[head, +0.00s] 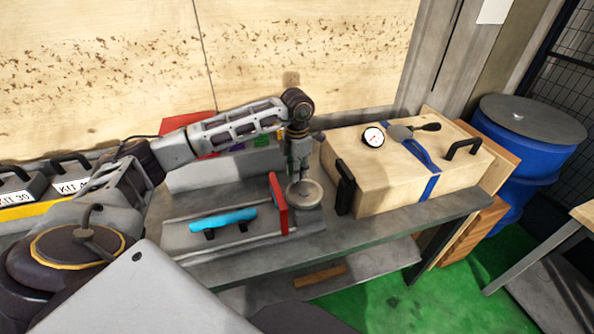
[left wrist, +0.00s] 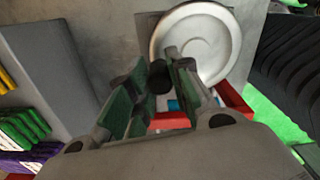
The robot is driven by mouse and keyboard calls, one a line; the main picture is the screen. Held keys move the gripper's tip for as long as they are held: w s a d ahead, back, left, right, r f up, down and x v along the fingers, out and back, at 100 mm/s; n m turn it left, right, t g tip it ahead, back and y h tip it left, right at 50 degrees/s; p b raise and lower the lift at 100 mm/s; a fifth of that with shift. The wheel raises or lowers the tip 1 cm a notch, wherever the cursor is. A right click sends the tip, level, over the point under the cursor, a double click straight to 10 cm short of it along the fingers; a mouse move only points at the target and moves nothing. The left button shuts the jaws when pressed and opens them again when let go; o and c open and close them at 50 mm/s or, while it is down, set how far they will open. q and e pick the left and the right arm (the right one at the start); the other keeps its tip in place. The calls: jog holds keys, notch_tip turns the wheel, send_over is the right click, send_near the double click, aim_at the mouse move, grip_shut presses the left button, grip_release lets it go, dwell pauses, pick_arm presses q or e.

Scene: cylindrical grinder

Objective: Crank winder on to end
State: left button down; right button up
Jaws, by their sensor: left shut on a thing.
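The winder is a pale round wheel (head: 309,195) at the right end of the grey machine, just right of an upright red plate (head: 279,204). Its pale disc (left wrist: 203,43) also shows at the top of the left wrist view. My left gripper (head: 301,178) points down at the wheel from above. In the left wrist view my left gripper (left wrist: 160,80) is shut on the winder's dark knob (left wrist: 159,76), which sits between the green-padded fingers near the wheel's rim. The fingers partly hide the knob. My right gripper is not in view.
A blue cylinder (head: 222,219) lies on the machine bed left of the red plate. A wooden box (head: 390,188) with black handles, a dial gauge (head: 373,137) and a blue strap stands close to the wheel's right. Blue drums (head: 532,120) stand farther right. Labelled cases (head: 18,189) are at the left.

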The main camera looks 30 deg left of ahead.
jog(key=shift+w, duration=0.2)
pick_arm(q)
jog(key=shift+w+m, duration=0.1)
jog(key=shift+m, duration=0.2)
jog(key=shift+w+d+m+b, duration=0.25)
jog(key=shift+m+b, duration=0.3)
jog(key=shift+m, duration=0.15)
jog(key=shift+w+d+m, duration=0.1)
jog(key=shift+w+m, duration=0.05)
jog(key=shift+m, duration=0.45)
jog(key=c, duration=1.3)
grip_release()
jog(key=shift+o, duration=0.2)
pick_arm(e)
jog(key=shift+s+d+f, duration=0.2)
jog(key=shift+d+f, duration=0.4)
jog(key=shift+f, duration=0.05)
